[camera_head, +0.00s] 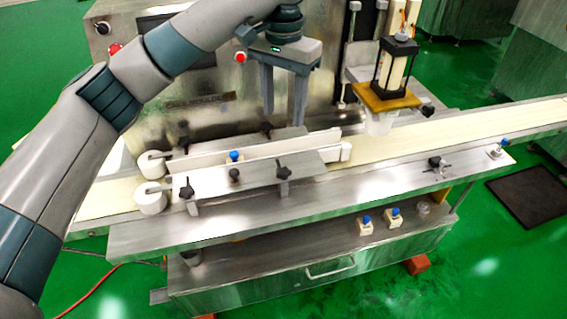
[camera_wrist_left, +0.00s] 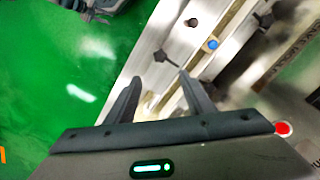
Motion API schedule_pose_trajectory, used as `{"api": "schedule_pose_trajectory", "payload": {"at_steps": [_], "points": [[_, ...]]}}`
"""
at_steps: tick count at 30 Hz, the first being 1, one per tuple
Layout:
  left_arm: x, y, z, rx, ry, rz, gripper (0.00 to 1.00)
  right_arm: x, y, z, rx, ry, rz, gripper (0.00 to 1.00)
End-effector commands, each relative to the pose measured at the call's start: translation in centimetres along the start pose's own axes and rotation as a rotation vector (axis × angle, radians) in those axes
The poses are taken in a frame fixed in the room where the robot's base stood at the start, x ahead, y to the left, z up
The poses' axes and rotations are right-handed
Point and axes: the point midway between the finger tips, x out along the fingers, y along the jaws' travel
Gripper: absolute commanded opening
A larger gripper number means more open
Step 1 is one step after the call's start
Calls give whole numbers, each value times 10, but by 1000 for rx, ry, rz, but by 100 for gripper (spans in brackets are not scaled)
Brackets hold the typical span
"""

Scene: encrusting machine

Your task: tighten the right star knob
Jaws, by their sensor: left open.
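On the front guide plate (camera_head: 255,178) of the machine, a dark star knob (camera_head: 283,172) stands at the right end and another star knob (camera_head: 187,189) at the left end. My left gripper (camera_head: 284,118) points down, open and empty, above and behind the right knob. In the left wrist view, the gripper (camera_wrist_left: 159,79) has its fingers apart, and the right star knob (camera_wrist_left: 160,57) shows beyond the fingertips, clear of them. My right gripper is not in view.
White guide rails (camera_head: 250,150) run along the cream belt (camera_head: 490,120), with a blue-capped knob (camera_head: 235,156) between the plates. White rollers (camera_head: 151,198) stand at the left. A nozzle unit (camera_head: 395,70) rises to the right. The steel ledge in front is mostly clear.

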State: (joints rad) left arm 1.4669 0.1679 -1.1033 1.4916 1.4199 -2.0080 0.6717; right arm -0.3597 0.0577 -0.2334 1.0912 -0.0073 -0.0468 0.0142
Motion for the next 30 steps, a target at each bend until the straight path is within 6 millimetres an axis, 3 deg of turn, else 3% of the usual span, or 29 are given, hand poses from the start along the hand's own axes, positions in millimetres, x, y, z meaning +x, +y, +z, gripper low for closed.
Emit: {"api": "schedule_pose_trajectory", "payload": {"at_steps": [11, 30], "points": [[35, 0, 0, 0, -2, 0, 48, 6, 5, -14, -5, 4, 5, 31], [146, 0, 1, 0, -2, 1, 48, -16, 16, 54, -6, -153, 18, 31]]}}
